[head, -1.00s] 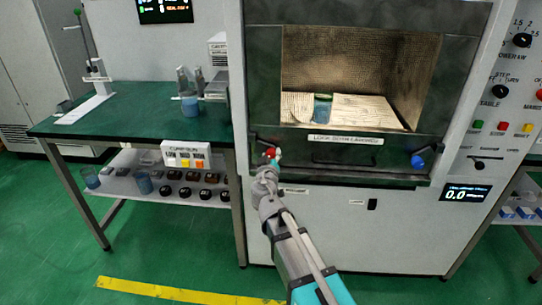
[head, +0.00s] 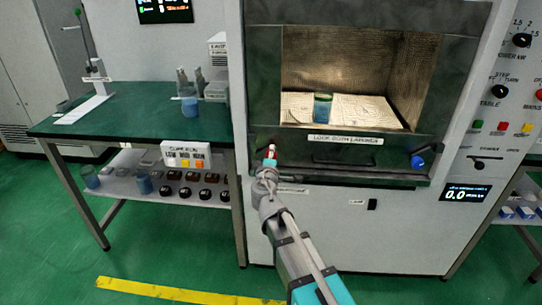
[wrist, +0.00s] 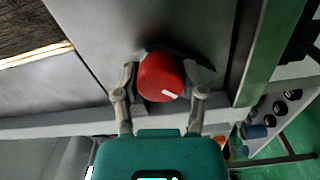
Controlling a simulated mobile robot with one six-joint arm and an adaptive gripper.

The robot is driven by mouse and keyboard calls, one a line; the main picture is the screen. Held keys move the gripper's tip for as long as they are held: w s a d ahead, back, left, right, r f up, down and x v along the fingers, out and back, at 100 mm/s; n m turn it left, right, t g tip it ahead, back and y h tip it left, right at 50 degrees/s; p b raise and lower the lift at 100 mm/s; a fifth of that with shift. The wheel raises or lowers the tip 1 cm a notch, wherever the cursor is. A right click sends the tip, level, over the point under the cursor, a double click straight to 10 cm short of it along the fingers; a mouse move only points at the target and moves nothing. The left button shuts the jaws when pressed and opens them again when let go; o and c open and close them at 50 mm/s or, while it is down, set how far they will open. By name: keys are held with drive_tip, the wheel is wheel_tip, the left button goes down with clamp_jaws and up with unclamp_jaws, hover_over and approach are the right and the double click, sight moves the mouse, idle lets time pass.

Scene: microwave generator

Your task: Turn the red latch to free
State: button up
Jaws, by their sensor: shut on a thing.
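The red latch (wrist: 160,76) is a round red knob with a white mark, on the lower left of the microwave's front. In the wrist view it sits between my two fingers, and the white mark is at its lower right. In the head view the red latch (head: 270,150) shows small at the tip of my arm. My gripper (wrist: 162,88) is shut on the red latch, one finger on each side. It also shows in the head view (head: 268,160), with the fingers too small to make out. A blue latch (head: 417,162) sits at the lower right of the front.
The microwave's cavity holds a beaker (head: 322,107) behind the front. A dark handle bar (head: 343,161) runs between the latches. A green bench (head: 140,118) stands close on the left, with a shelf of several small items below. The control panel is at the right.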

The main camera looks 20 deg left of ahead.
drive_tip(key=n, duration=0.3)
drive_tip(key=shift+n, duration=0.4)
idle(0.3)
drive_tip(key=o, duration=1.2)
drive_tip(key=shift+c, duration=0.2)
drive_tip(key=v, duration=1.2)
